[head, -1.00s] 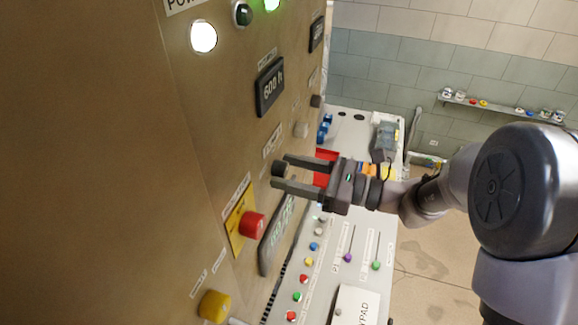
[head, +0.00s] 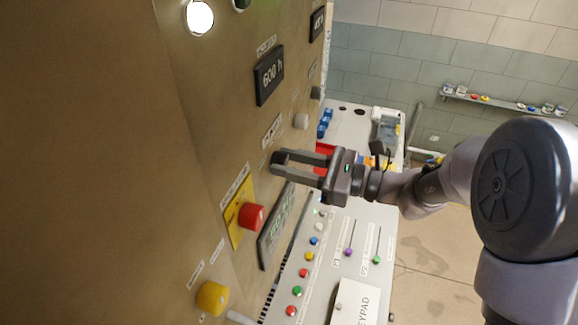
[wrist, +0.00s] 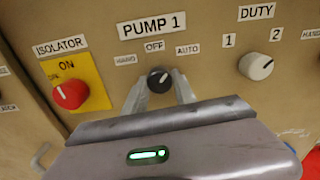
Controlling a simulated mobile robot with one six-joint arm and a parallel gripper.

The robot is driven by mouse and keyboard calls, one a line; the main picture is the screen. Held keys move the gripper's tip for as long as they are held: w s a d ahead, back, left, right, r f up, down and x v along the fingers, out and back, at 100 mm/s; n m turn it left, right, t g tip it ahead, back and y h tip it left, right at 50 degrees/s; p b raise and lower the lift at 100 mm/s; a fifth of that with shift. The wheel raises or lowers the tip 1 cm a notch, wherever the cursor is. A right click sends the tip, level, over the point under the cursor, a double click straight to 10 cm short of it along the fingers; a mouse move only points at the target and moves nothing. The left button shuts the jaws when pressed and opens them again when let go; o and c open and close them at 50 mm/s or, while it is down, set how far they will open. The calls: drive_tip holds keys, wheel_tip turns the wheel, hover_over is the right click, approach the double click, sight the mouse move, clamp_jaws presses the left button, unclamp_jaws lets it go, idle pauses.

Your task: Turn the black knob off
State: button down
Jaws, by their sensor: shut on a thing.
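The black knob (wrist: 158,80) is on the panel under the PUMP 1 plate, with HAND, OFF and AUTO labels around it. Its white mark points up and to the right, between OFF and AUTO as far as I can tell. My gripper (wrist: 161,84) is shut on the knob, one finger on each side, in the wrist view. In the head view, my gripper (head: 281,163) reaches the panel from the right, and its fingertips mostly hide the knob.
A red ISOLATOR knob (wrist: 69,95) on a yellow plate is left of the black knob, and a pale DUTY knob (wrist: 261,66) is right of it. A yellow knob (head: 212,297) sticks out lower down. A desk with several coloured buttons (head: 298,291) stands beside the panel.

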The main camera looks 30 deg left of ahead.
drive_tip(key=n+b, duration=0.7)
drive_tip(key=b, duration=0.6)
drive_tip(key=shift+f+n, duration=0.1)
drive_tip(key=shift+n, duration=0.2)
drive_tip(key=shift+b, duration=0.45)
drive_tip(key=c, duration=1)
unclamp_jaws()
